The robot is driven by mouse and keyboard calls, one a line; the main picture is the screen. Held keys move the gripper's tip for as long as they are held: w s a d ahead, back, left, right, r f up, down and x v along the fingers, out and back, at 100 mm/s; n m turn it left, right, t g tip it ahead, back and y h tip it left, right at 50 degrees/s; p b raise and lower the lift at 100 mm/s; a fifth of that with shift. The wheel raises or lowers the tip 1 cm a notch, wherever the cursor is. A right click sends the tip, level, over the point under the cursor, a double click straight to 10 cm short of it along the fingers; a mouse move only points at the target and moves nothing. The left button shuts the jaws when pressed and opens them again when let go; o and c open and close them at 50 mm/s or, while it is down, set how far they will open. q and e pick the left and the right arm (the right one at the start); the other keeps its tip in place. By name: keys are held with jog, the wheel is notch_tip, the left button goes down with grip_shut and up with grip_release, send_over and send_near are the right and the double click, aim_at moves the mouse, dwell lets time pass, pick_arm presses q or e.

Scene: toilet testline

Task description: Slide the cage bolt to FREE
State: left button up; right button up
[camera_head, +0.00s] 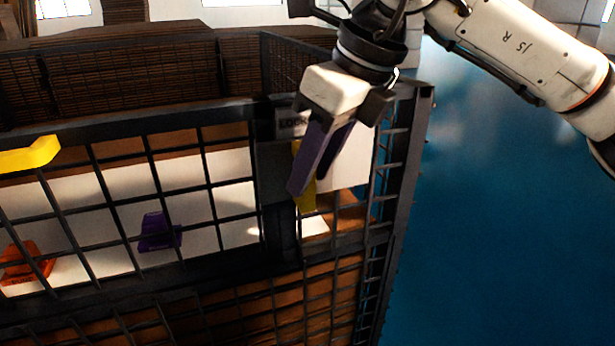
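The cage is a dark wire-mesh box with its frame bar (130,122) across the view. The yellow bolt part (306,198) shows at the cage's right front corner, below a small grey plate lettered LOCK (291,123). My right gripper (311,184) hangs in front of it from above, with its two dark purple fingers apart. The near finger covers part of the yellow piece, whose edges show to its left and below the fingers. I cannot tell whether the fingers touch it. The FREE marking is not visible. My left gripper is not in view.
A yellow bar (28,156) sticks in at the left edge. Behind the mesh are an orange object (26,262) and a purple object (158,231) on a white surface. The blue floor (500,230) to the right of the cage is clear.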

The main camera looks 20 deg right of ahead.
jog(key=shift+x, duration=1.2)
grip_shut()
